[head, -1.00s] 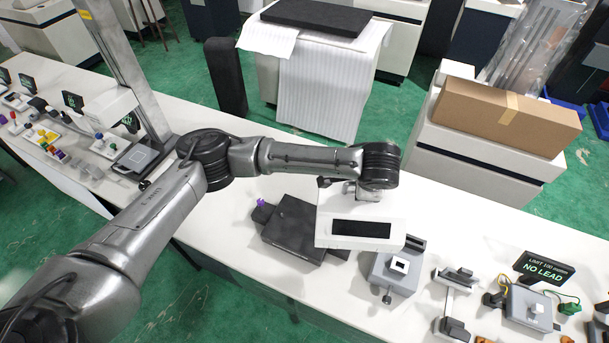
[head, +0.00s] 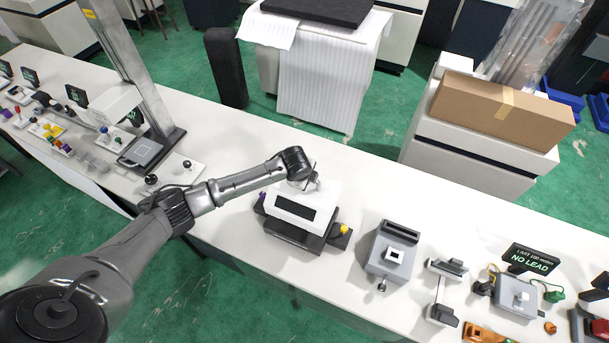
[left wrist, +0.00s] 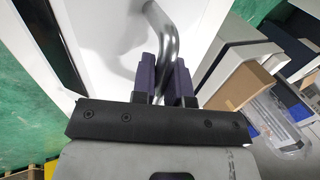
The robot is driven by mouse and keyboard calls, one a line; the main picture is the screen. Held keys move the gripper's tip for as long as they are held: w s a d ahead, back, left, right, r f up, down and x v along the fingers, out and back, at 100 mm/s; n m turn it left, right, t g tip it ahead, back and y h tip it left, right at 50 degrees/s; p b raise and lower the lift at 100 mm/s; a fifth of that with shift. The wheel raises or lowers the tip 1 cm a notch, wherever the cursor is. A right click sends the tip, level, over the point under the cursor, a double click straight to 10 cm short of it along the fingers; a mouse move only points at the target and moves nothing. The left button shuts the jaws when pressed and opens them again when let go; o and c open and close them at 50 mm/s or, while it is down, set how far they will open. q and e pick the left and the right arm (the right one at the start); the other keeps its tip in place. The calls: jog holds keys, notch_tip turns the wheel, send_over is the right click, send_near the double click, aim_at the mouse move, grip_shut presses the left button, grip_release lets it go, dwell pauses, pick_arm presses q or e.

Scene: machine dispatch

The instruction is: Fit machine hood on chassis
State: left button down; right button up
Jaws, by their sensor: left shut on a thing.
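The machine hood (head: 322,197) is a white shell with a black window strip, roughly level in the head view. It is over the dark chassis (head: 336,240), whose base shows below and right of it, with a purple part at its left and a yellow part at its right. I cannot tell whether the hood rests on the chassis or hangs just above it. My left gripper (head: 306,184) is at the hood's top. In the left wrist view its dark fingers (left wrist: 163,78) are shut on the hood's curved metal handle (left wrist: 160,22), above the white hood surface (left wrist: 98,30).
A grey device (head: 392,250) stands right of the chassis on the white counter (head: 365,205), with a grey bracket (head: 441,290) and a NO LEAD sign (head: 532,258) farther right. A metal post (head: 130,70) rises at the left. Counter behind the chassis is clear.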

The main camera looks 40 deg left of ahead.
pick_arm(q)
jog(key=shift+a, duration=0.1)
dwell(0.3)
jog(key=shift+a+r+p, duration=0.1)
jog(key=shift+r+p, duration=0.1)
jog(key=shift+p, duration=0.45)
notch_tip(320, 180, down, 4)
jog(key=shift+r+b, duration=0.25)
jog(key=shift+b, duration=0.8)
jog(key=shift+f+b, duration=0.7)
jog(key=shift+f, duration=0.6)
jog(key=shift+p, duration=0.35)
jog(key=shift+p, duration=0.3)
